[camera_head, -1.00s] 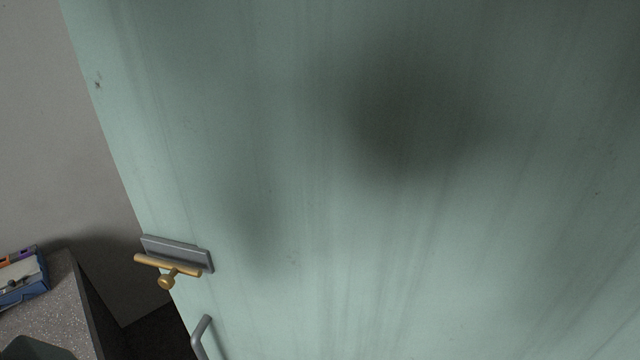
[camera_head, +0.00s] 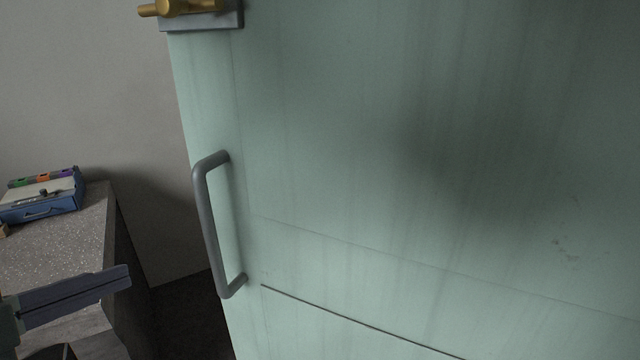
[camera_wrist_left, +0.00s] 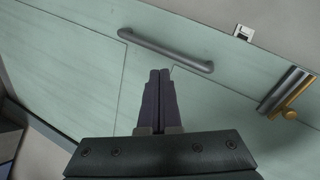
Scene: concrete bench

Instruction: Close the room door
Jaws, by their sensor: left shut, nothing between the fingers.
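The pale green door (camera_head: 420,150) fills most of the head view. A grey bar handle (camera_head: 209,225) stands near its left edge, and a brass latch on a grey plate (camera_head: 200,17) is above it. My left gripper (camera_head: 128,276) is at the lower left, shut and empty, left of the handle and apart from it. In the left wrist view the shut fingers (camera_wrist_left: 160,75) point toward the door (camera_wrist_left: 80,70), with the handle (camera_wrist_left: 165,50) just beyond the tips and the latch (camera_wrist_left: 288,95) at right. My right gripper is out of view.
A speckled concrete bench (camera_head: 60,240) stands at the left, with a blue box (camera_head: 45,205) on it. A grey wall (camera_head: 90,80) is behind. A dark gap lies between bench and door. A small white fixture (camera_wrist_left: 243,33) shows in the left wrist view.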

